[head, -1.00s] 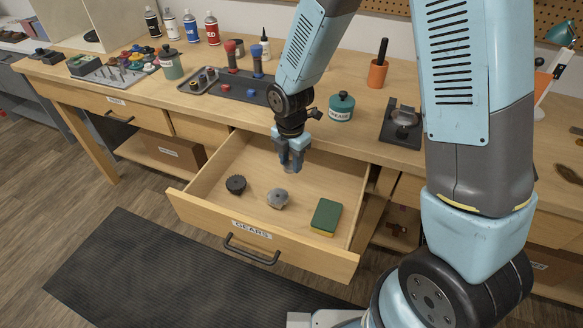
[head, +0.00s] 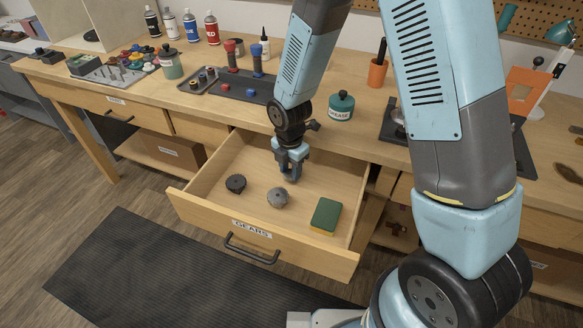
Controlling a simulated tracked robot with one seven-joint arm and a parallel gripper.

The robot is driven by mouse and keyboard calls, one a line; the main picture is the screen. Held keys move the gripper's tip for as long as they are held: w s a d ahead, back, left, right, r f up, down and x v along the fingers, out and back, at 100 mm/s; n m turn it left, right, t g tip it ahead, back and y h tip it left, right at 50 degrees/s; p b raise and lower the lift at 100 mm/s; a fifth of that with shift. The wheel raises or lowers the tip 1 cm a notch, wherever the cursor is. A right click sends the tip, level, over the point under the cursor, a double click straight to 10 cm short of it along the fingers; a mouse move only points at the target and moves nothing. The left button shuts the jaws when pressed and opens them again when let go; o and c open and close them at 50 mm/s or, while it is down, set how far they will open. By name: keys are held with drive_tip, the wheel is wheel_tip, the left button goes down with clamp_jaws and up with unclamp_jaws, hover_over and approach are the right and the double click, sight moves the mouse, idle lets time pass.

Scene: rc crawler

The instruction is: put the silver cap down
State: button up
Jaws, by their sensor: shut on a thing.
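My gripper (head: 290,176) is inside the open drawer, above its floor and towards its back. It is shut on the silver cap, which is small and mostly hidden by the fingers. The open drawer (head: 208,210) is wooden, with a label reading GEARS and a dark handle. In it lie a black gear (head: 236,183) at the left, a grey gear-like piece (head: 277,198) just in front of my gripper, and a green and yellow sponge (head: 325,216) at the right.
The workbench (head: 225,112) behind holds a dark tray (head: 225,88), a teal grease pot (head: 341,106), an orange cup (head: 377,74) and several spray cans at the back left. Bare drawer floor lies between the grey piece and the sponge, and around my gripper.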

drive_tip(key=shift+s+f, duration=0.15)
drive_tip(key=shift+f, duration=0.15)
